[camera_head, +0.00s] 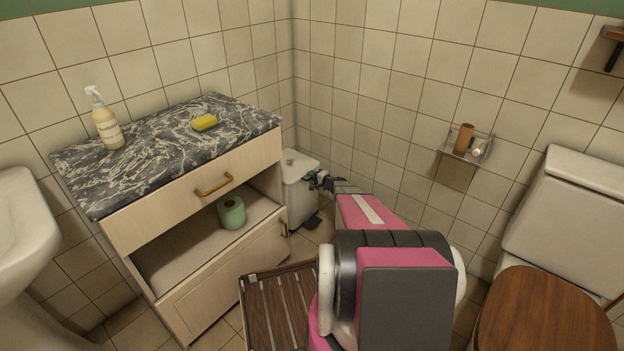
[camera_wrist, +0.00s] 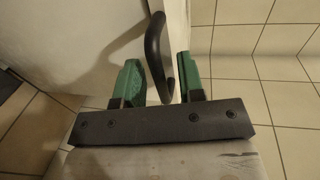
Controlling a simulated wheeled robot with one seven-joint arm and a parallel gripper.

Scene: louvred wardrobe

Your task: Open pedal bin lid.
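The pedal bin (camera_head: 298,190) is pale grey-white and stands in the corner behind the right end of the cabinet. Its lid (camera_head: 297,162) looks down. A dark pedal (camera_head: 313,222) shows low at its front. My gripper (camera_head: 318,180) is beside the bin's upper right side. In the wrist view my gripper (camera_wrist: 158,62) has its two green fingers apart. A black curved handle (camera_wrist: 155,45) shows in the gap between them, next to a pale wall. I see no clear contact with either finger. Most of the bin's left side is hidden by the cabinet.
The cabinet (camera_head: 190,190) with a dark marbled top stands left of the bin. A brown slatted mat (camera_head: 275,310) lies on the floor. The toilet (camera_head: 560,230) is at the right, and a small wall shelf (camera_head: 455,152) is above my arm.

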